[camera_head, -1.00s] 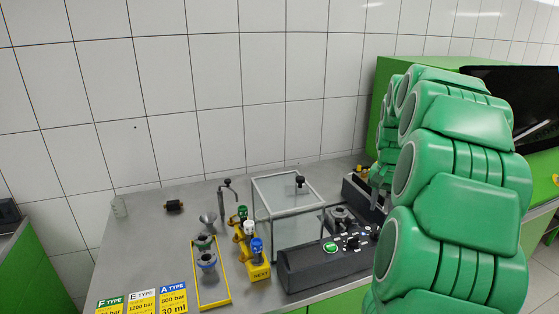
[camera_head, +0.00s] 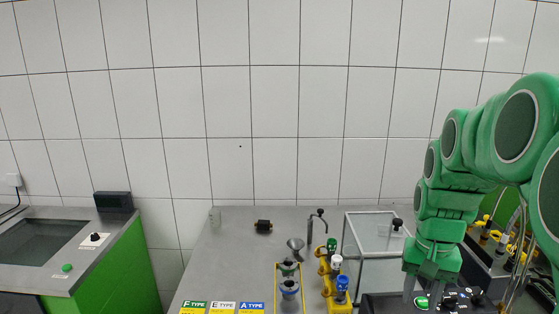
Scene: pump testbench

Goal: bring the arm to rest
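My green arm comes in from the right side of the head view and bends down toward the bench. My gripper (camera_head: 428,287) points down in front of the black control box (camera_head: 384,303), at the lower right of the glass case. Two grey fingers show with a gap between them, and I see nothing held there. The fingertips are close to the box's top; whether they touch it I cannot tell.
The glass case (camera_head: 372,262) stands left of my gripper on the steel bench (camera_head: 222,262). A yellow stand with coloured valves (camera_head: 336,262) and a funnel (camera_head: 295,245) are further left. A monitor-free tiled wall is behind.

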